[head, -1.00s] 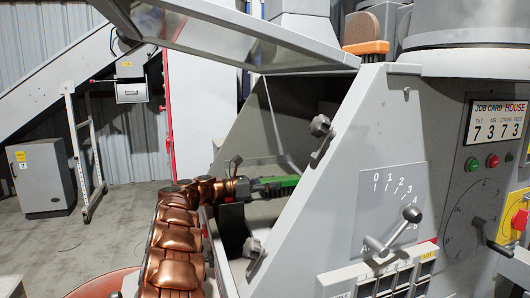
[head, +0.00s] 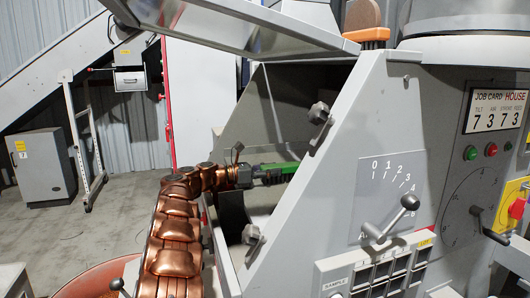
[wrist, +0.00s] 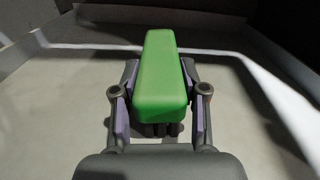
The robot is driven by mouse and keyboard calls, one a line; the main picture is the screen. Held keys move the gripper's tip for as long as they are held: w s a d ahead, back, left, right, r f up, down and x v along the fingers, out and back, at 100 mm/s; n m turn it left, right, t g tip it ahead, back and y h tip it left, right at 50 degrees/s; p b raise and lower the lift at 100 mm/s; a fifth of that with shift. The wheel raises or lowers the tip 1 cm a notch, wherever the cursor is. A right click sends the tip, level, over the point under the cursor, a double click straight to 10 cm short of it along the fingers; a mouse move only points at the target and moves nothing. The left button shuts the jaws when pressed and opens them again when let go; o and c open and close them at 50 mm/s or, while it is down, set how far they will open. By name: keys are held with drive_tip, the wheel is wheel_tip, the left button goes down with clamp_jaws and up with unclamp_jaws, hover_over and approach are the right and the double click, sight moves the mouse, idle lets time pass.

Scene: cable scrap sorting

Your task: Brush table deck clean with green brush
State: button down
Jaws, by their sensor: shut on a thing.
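The green brush (wrist: 160,80) is a long green block between my gripper's fingers in the wrist view. My gripper (wrist: 160,112) is shut on it. In the head view the green brush (head: 280,168) shows as a green strip at the end of my gripper (head: 262,174), inside the grey machine housing. The table deck (wrist: 80,90) is the pale surface below and around the brush in the wrist view, crossed by shadows.
Grey walls edge the deck, with a dark corner at the right in the wrist view. A raised lid (head: 235,22) hangs over the opening. The sloped side panel (head: 325,165) with clamp knobs stands right of my gripper. An orange-handled brush (head: 365,30) sits on top.

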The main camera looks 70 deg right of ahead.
drive_tip(key=shift+s+a+f+b, duration=0.2)
drive_tip(key=shift+s+a+b, duration=0.3)
drive_tip(key=shift+b, duration=0.55)
drive_tip(key=shift+s+a+f+b, duration=0.2)
drive_tip(key=shift+s+a+b, duration=0.25)
drive_tip(key=shift+b, duration=0.55)
wheel_tip(320, 180, up, 8)
drive_tip(key=p, duration=0.4)
drive_tip(key=shift+r, duration=0.25)
drive_tip(key=shift+p, duration=0.3)
